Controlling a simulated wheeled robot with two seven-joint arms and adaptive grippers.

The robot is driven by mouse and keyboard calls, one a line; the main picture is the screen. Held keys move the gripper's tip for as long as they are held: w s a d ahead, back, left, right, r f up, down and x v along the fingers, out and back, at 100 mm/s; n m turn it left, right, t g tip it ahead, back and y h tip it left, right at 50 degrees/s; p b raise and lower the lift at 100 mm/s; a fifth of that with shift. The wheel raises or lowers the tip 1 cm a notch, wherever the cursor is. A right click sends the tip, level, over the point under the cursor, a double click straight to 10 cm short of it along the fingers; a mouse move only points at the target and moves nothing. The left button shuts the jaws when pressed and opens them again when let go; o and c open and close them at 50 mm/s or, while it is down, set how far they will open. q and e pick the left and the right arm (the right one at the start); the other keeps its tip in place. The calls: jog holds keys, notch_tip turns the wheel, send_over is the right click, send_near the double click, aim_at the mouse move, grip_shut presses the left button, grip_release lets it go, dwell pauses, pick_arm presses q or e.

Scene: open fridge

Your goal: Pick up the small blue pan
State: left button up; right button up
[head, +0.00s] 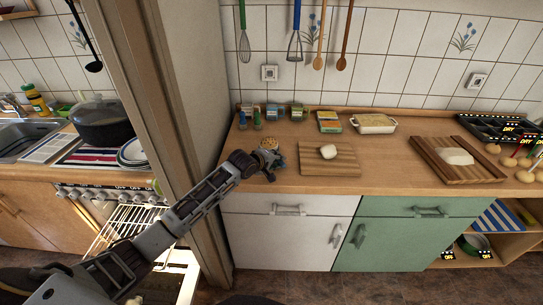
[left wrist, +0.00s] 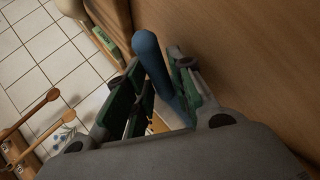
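The small blue pan's handle (left wrist: 157,70) shows in the left wrist view as a smooth, rounded blue bar between the two green-padded fingers of my left gripper (left wrist: 155,70). Little room shows beside it at the fingertips, but I cannot tell whether both pads press on it. The pan's bowl is not seen there. In the head view my left gripper (head: 268,165) is at the left end of the wooden counter, beside a small tan item (head: 268,143); the pan is not clearly made out there. My right gripper is not in view.
A striped board (head: 318,166) with a white piece lies right of my left gripper. Jars (head: 272,112) and a white dish (head: 373,123) stand behind. A tall wooden panel (head: 165,120) borders my left arm. Counter between the two boards (head: 386,165) is clear.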

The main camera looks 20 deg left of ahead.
pick_arm(q)
jog(key=shift+w+f, duration=0.1)
jog(key=shift+w, duration=0.1)
dwell(0.4)
grip_shut()
